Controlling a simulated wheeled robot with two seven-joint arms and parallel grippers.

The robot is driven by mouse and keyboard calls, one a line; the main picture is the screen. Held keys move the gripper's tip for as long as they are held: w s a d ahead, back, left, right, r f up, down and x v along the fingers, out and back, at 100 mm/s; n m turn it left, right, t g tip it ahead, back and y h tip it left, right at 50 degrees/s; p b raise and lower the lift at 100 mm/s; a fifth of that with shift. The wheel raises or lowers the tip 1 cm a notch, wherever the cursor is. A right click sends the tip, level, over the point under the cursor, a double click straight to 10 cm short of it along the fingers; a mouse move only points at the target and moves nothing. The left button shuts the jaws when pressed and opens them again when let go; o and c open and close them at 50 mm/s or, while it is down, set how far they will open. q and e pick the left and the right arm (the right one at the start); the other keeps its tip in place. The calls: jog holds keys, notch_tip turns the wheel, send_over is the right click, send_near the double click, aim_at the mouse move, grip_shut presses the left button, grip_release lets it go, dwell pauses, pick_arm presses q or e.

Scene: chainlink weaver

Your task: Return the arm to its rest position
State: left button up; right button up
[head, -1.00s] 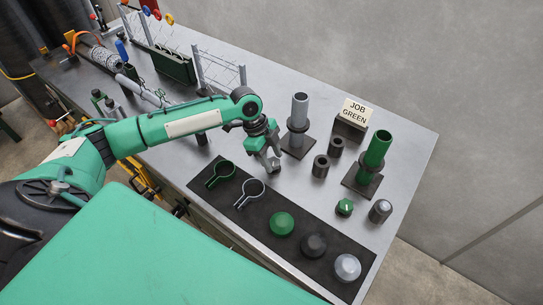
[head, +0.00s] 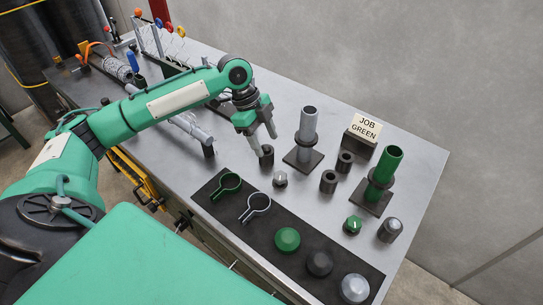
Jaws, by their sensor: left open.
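My left arm reaches in from the left over the metal table. Its gripper (head: 265,141) is open and empty, pointing down above the table, left of the grey post. A small grey knob-like piece (head: 280,179) stands on the table below and right of the gripper. A dark cylinder (head: 267,156) stands just behind the fingertips and is partly covered by them. My right gripper is out of view.
A grey post (head: 308,125) and a green post (head: 385,165) stand on dark bases. A "JOB GREEN" sign (head: 365,127) is behind. A dark mat (head: 225,209) holds two ring clamps and three round caps. Dark collars (head: 329,181) stand between the posts.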

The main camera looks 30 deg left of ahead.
pick_arm(q)
jog(key=shift+v, duration=1.1)
